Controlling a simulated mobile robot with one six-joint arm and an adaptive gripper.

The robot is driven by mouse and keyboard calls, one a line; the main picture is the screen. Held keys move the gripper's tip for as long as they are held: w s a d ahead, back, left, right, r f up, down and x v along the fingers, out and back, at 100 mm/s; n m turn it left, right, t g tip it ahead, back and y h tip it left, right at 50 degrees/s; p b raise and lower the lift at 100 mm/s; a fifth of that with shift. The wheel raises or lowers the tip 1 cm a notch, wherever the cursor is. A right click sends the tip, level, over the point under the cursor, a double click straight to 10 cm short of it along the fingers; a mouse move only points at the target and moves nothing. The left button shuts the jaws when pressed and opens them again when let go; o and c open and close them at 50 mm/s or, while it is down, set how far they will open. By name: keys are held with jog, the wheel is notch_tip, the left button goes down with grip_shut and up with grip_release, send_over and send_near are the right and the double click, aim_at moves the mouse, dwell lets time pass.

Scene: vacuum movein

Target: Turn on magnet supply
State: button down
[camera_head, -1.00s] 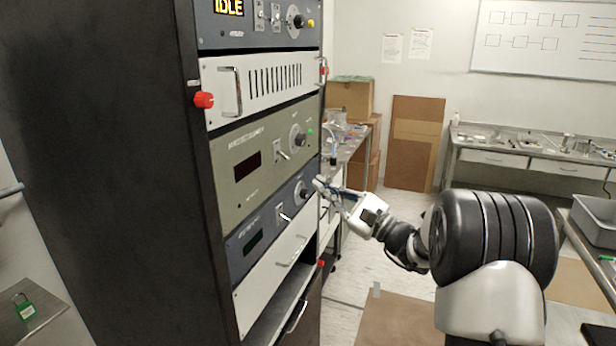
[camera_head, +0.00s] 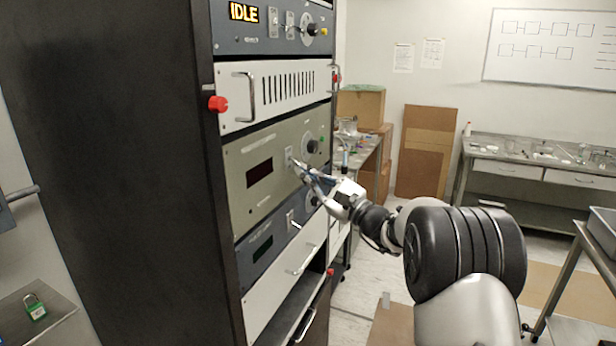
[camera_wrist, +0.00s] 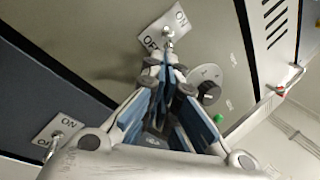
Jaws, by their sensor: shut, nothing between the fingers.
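The olive-grey panel (camera_head: 262,190) in the rack has a dark display (camera_head: 259,172), a toggle switch (camera_head: 290,156) and a black knob (camera_head: 312,146). Its printed name is too small to read. My gripper (camera_head: 298,168) is shut and empty, with its tips just in front of this toggle. In the wrist view the switch plate (camera_wrist: 179,17) reads ON and OFF, and its metal lever (camera_wrist: 167,34) stands just beyond my fingertips (camera_wrist: 167,64). I cannot tell whether they touch, nor surely which way the lever points.
Below is a blue-grey panel (camera_head: 252,232) with its own ON/OFF toggle (camera_wrist: 58,136). Above are a white vented panel (camera_head: 243,112) with handles and a red knob (camera_head: 217,104), and a unit showing IDLE (camera_head: 243,12). A green padlock (camera_head: 35,307) lies at the lower left.

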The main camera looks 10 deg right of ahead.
jog(key=shift+r, duration=0.15)
jog(key=shift+s+d+g+p, duration=0.1)
jog(key=shift+g+p, duration=0.2)
jog(key=shift+p, duration=0.3)
jog(key=shift+s+d+r+n+g+h+p, duration=0.15)
jog(key=shift+r+n+g+h+p, duration=0.2)
jog(key=shift+p, duration=0.55)
jog(key=shift+s+d+r+n+g+h+p, duration=0.1)
jog(key=shift+d+r+n+g+h+p, duration=0.2)
jog(key=shift+g+p, duration=0.4)
jog(key=h+p, duration=0.1)
jog(key=p, duration=0.1)
jog(key=shift+r+g+p, duration=0.25)
jog(key=shift+g+p, duration=0.1)
jog(key=r+g+h+p, duration=0.1)
jog(key=p, duration=0.3)
jog(key=g+h+p, duration=0.1)
jog(key=p, duration=0.3)
jog(key=shift+s+d+r+n+g+h, duration=0.15)
jog(key=shift+s+r+n+g+h, duration=0.05)
jog(key=shift+r+n+g+h, duration=0.2)
jog(key=shift+f, duration=0.15)
jog(key=shift+r+p, duration=0.4)
jog(key=shift+r, duration=0.5)
